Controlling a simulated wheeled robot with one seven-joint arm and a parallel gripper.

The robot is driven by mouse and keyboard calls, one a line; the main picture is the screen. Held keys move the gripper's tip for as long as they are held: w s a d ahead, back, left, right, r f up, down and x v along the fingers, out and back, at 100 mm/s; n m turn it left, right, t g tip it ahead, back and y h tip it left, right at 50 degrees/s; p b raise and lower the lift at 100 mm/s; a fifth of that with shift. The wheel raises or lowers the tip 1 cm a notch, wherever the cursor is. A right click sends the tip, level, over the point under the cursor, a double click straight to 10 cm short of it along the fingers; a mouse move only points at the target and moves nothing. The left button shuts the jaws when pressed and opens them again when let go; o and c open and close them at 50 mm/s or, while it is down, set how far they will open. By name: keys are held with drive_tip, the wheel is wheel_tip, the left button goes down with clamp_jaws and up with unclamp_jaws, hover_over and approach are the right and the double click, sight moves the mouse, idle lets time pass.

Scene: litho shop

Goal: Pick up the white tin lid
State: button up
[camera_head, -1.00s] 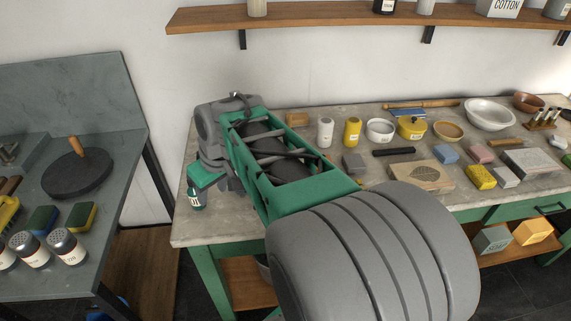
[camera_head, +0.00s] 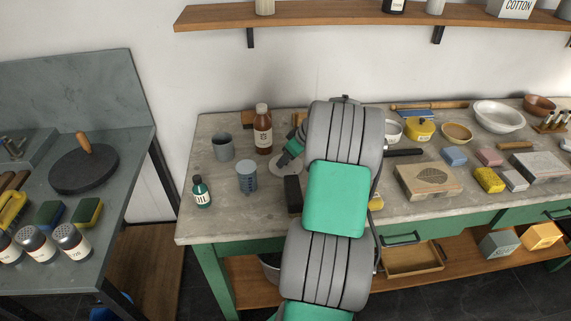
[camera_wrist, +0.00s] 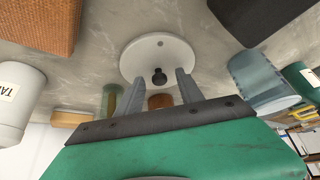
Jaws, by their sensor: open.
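The white tin lid (camera_head: 285,172) is a flat pale disc on the grey worktop, partly hidden by my gripper and arm in the head view. In the wrist view the whole lid (camera_wrist: 140,57) shows, with a small dark knob (camera_wrist: 159,77) on it. My gripper (camera_wrist: 160,80) is open, with its two grey fingers apart and the knob appearing between their tips. I cannot tell whether the fingers touch the lid. In the head view my gripper (camera_head: 284,156) is small and mostly behind my arm.
A brown bottle (camera_head: 263,132) and a grey cup (camera_head: 223,147) stand behind and left of the lid. A blue-grey measuring cup (camera_head: 247,178) is left, and a black block (camera_head: 292,194) is in front. A green bottle (camera_head: 202,192) stands near the left edge.

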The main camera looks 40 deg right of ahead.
drive_tip(key=shift+r, duration=0.1)
clamp_jaws()
idle(0.3)
